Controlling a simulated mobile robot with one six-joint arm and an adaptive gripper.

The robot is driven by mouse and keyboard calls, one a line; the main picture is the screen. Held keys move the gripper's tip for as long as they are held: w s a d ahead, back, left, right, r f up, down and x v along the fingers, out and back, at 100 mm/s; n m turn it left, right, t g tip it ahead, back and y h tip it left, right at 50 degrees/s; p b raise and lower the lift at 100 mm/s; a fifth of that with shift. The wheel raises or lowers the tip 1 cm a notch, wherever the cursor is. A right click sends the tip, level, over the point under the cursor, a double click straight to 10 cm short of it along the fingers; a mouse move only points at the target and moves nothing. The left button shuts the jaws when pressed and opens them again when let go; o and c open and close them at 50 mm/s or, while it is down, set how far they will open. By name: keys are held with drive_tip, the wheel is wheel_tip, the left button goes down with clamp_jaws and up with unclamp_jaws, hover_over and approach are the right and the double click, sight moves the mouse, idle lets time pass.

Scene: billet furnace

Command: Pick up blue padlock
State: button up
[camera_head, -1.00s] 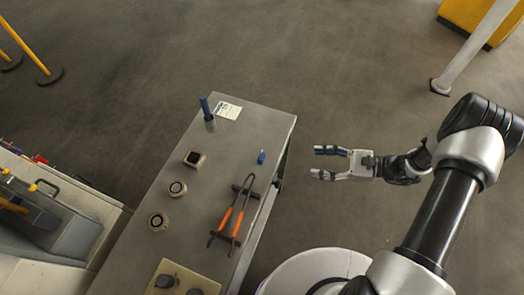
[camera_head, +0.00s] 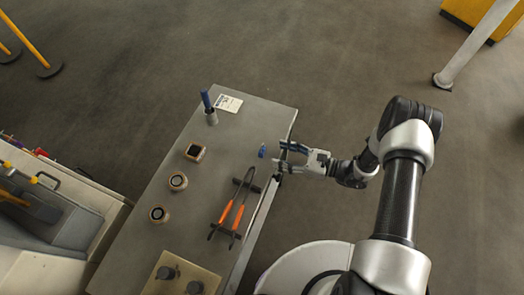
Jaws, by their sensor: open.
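The blue padlock (camera_head: 262,151) is a small blue piece on the grey metal table (camera_head: 225,142), near its right edge. My gripper (camera_head: 279,155) is open and empty, just right of the padlock at the table's edge. Its fingers point left toward the padlock, with a small gap between them and it. Whether the fingertips are above or level with the padlock cannot be told from this view.
Orange-handled tongs (camera_head: 233,209) lie on dark rests below the padlock. A blue-topped upright item (camera_head: 208,107) and a white label (camera_head: 229,104) are at the far end. Several round and square fittings line the left, including a square one (camera_head: 195,151).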

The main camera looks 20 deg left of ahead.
sight(265, 151)
drive_tip(key=a, duration=0.5)
drive_tip(key=shift+s+f+b, duration=0.25)
drive_tip(key=shift+b, duration=0.1)
drive_tip(key=shift+w+a, duration=0.1)
drive_tip(key=shift+a, duration=0.15)
drive_tip(key=shift+c, duration=0.2)
drive_tip(key=c, duration=1.1)
drive_tip(key=shift+r, duration=0.15)
